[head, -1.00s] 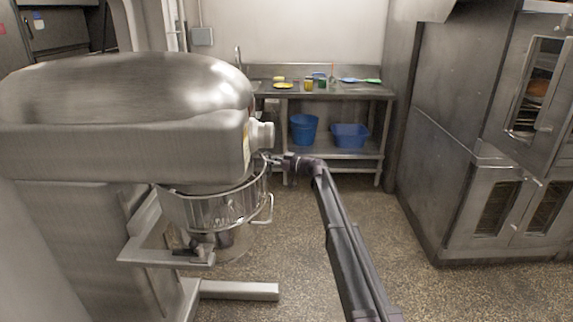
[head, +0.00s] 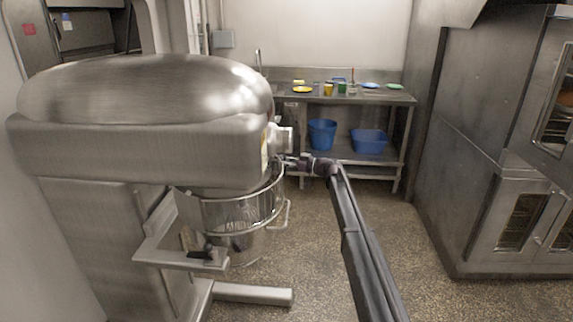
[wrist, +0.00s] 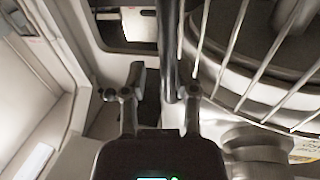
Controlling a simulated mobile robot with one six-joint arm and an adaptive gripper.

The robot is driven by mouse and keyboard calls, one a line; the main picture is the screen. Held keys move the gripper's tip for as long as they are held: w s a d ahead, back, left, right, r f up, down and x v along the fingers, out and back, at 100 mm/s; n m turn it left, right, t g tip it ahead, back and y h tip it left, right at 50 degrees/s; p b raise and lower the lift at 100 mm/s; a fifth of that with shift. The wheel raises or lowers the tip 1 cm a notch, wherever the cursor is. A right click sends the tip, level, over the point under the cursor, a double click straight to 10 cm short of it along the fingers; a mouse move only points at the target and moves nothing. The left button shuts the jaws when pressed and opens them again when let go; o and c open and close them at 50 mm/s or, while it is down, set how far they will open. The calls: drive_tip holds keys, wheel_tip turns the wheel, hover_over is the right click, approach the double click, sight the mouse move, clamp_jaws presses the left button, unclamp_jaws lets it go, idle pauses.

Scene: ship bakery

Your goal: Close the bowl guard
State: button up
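The mixer's wire bowl guard (head: 240,212) curves around the upper rim of the steel bowl (head: 240,245), below the mixer head. In the wrist view its thin bars (wrist: 235,45) slant across the upper right. My gripper (head: 291,161) is at the guard's right end, just below the round hub on the mixer head. In the wrist view my gripper (wrist: 153,85) has its fingers apart, with a dark upright bar (wrist: 170,40) between them, close to the right finger. The left finger stands clear of the bar. Whether the right finger touches it I cannot tell.
The big mixer (head: 150,130) fills the left, its foot reaching along the floor. A steel table (head: 385,96) with blue tubs below stands at the back. Stacked ovens (head: 480,190) stand at the right. The speckled floor between is clear.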

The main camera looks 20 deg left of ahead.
drive_tip(key=shift+o, duration=0.4)
drive_tip(key=shift+w+f, duration=0.1)
drive_tip(key=shift+w, duration=0.05)
drive_tip(key=shift+a, duration=0.1)
drive_tip(key=d, duration=1.2)
drive_tip(key=shift+w, duration=0.35)
